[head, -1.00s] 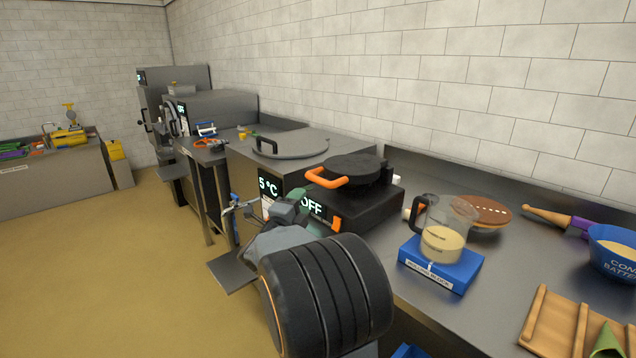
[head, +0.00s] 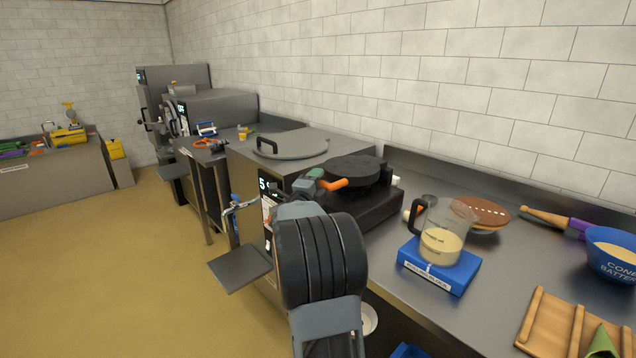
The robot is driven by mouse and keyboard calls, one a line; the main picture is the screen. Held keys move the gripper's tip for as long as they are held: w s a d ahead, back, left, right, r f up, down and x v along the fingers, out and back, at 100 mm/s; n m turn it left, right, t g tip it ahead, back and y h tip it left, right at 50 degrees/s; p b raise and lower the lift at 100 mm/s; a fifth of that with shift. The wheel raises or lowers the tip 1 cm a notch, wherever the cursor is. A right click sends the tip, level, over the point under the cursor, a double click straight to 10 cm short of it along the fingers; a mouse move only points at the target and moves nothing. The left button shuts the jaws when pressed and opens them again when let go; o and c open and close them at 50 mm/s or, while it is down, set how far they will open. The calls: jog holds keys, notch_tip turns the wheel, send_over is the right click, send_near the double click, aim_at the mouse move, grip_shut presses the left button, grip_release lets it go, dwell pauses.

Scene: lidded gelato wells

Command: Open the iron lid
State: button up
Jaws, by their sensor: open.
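The iron's black round lid (head: 352,167) lies flat and closed on its dark base (head: 368,208) on the counter. Its orange handle (head: 335,184) sticks out to the left, toward my gripper. My gripper (head: 313,181), grey and green, is open at the handle's left end and covers part of it. I cannot tell whether the handle lies between the fingers or whether they touch it. My arm hides the iron's front left side.
A grey lidded well (head: 290,144) stands behind and left of the iron. A clear jug (head: 441,243) on a blue block (head: 440,266), a brown disc (head: 482,213) and a blue batter bowl (head: 611,252) stand to the right.

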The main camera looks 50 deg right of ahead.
jog(key=shift+c, duration=0.4)
grip_shut()
